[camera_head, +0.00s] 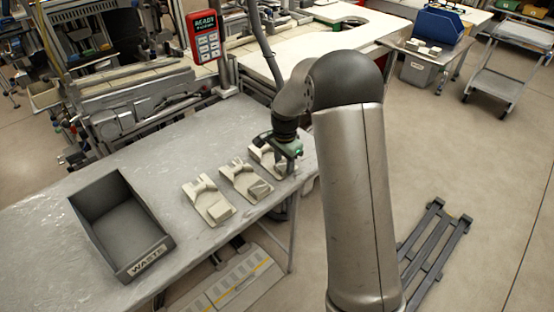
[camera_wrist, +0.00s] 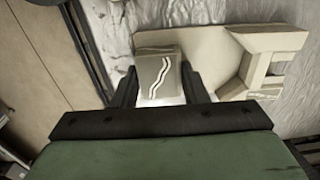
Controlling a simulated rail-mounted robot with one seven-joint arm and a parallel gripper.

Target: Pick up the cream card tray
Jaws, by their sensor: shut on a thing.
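Several cream card trays stand in a slanted row on the grey table. The left one (camera_head: 208,203) and the middle one (camera_head: 245,181) are clear of my arm. My gripper (camera_wrist: 159,88) is at the right-hand cream card tray (camera_head: 263,157), partly covering it in the head view. In the wrist view this tray (camera_wrist: 215,50) runs to the right, with a raised angular part. My two dark fingers stand either side of its pale end block, marked with a white wavy line, and are shut on it. I cannot tell if the tray is raised.
A dark grey bin labelled WASTE (camera_head: 128,225) stands left on the table (camera_head: 165,165). A red READY device (camera_head: 205,38) and machinery are behind. The table's right edge is close to my gripper. A dark slatted frame (camera_head: 435,250) lies on the floor at right.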

